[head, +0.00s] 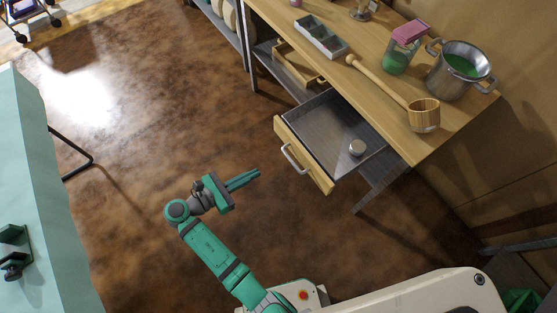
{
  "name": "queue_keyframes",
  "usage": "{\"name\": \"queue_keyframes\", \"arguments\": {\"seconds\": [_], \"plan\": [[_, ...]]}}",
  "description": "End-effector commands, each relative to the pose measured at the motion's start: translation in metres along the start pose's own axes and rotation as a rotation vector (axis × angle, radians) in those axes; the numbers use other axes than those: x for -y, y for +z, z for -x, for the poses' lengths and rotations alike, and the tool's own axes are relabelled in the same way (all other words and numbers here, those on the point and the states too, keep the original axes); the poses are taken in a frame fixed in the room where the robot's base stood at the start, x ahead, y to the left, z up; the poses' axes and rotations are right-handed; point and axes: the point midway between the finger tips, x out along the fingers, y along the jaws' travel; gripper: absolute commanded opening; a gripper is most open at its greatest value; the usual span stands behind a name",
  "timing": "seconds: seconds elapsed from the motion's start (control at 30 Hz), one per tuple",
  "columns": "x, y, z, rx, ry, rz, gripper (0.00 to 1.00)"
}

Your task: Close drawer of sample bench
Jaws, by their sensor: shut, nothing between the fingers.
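The sample bench (375,82) is a wooden-topped bench at the upper right in the head view. Its drawer (322,180) stands pulled out, with a light wooden front, a silver bar handle (293,158) and a grey inside. My gripper (257,173) is shut and empty, to the left of the drawer front and apart from the handle. Its fingers point right, towards the drawer.
A pale green table (40,190) stands at left. Brown floor (130,140) between is clear.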

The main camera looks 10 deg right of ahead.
Motion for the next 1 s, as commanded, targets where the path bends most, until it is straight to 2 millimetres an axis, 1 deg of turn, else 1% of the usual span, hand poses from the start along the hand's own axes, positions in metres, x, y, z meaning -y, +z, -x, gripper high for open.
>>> {"name": "queue_keyframes", "arguments": {"seconds": [0.03,0.3,0.5,0.6,0.7,1.0], "plan": [[0.001,0.0,-0.01,-0.001,-0.004,0.0,0.0],[0.001,0.0,-0.061,-0.001,-0.003,-0.002,0.0],[0.001,-0.001,-0.093,-0.001,-0.002,-0.001,0.0],[0.0,0.0,-0.104,-0.001,-0.001,-0.002,0.0],[0.0,0.0,-0.11,-0.001,0.0,-0.002,0.0],[0.0,0.0,-0.114,-0.002,0.001,-0.002,0.0]]}}
